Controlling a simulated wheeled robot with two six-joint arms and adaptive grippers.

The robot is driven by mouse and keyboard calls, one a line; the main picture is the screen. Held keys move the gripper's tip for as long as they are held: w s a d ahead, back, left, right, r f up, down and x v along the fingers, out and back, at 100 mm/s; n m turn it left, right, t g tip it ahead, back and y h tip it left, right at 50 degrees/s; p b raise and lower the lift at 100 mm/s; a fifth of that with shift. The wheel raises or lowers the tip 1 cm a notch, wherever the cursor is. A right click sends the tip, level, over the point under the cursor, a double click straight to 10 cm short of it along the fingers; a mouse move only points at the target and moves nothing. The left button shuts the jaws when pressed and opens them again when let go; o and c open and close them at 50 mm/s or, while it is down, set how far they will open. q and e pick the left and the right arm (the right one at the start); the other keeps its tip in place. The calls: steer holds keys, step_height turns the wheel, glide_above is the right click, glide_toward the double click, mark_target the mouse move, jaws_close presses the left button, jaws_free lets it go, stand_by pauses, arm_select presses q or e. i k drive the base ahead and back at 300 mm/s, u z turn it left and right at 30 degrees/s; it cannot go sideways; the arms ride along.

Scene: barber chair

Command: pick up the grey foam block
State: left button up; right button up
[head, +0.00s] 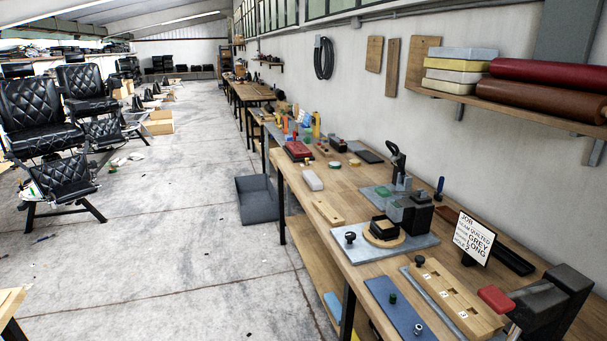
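A grey-topped slab (470,53) also lies on top of a stack of pale and yellow slabs on the wall shelf. Neither of my grippers shows in this view, and nothing of mine touches the block.
A wooden strip (327,212), a red item (298,150) and a metal plate with a round fixture (384,231) are on the bench near the block. A job sign (474,238) stands further right. A grey open bin (257,200) sits on the floor; open floor lies left.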

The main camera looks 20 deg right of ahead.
mark_target(313, 181)
steer(key=i, duration=3)
steer(key=z, duration=2.4)
